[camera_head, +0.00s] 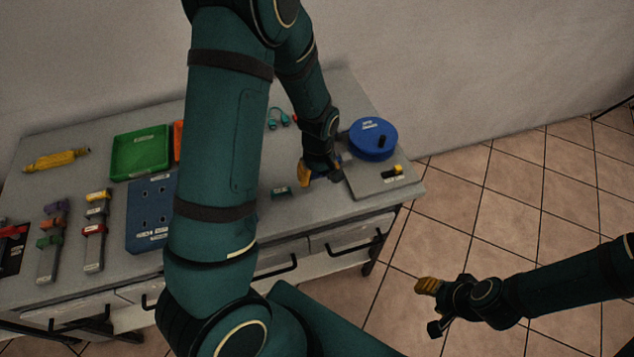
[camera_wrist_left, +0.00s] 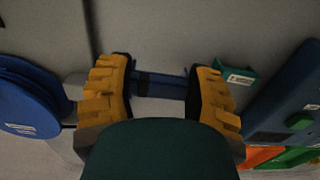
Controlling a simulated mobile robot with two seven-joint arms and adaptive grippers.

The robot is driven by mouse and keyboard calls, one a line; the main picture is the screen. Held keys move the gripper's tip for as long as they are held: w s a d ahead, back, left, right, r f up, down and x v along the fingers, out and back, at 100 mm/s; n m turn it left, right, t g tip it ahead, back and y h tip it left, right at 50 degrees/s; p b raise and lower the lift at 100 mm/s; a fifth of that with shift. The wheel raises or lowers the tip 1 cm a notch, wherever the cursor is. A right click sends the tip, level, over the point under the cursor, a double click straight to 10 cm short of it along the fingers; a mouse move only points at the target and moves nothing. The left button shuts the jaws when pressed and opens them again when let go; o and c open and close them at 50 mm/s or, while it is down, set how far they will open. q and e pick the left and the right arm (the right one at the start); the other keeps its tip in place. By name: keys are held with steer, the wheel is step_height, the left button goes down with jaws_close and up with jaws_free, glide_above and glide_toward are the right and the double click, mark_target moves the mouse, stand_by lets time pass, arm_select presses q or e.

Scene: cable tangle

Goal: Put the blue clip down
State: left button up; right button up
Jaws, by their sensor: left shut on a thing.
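The blue clip (camera_wrist_left: 160,85) is a dark blue bar across the gap between the two yellow fingers in the left wrist view. My left gripper (camera_head: 322,173) is shut on it, low over the right part of the grey table. In the head view the clip is mostly hidden by the gripper. I cannot tell whether the clip touches the tabletop. My right gripper (camera_head: 433,307) is open and empty, over the tiled floor in front of the table.
A blue round reel (camera_head: 373,136) and a grey plate (camera_head: 372,183) with a yellow-black piece lie right of the left gripper. A blue panel (camera_head: 150,215) and green tray (camera_head: 140,152) stand farther left.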

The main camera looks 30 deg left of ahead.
mark_target(318, 189)
arm_select(q)
steer(key=shift+f+b, duration=0.35)
steer(key=shift+f, duration=1.4)
steer(key=shift+f, duration=0.2)
steer(key=o, duration=1.2)
steer(key=shift+r, duration=0.1)
steer(key=shift+c, duration=0.2)
steer(key=shift+r, duration=0.25)
step_height(318, 189, up, 12)
steer(key=shift+f+p, duration=0.1)
steer(key=shift+p, duration=1.15)
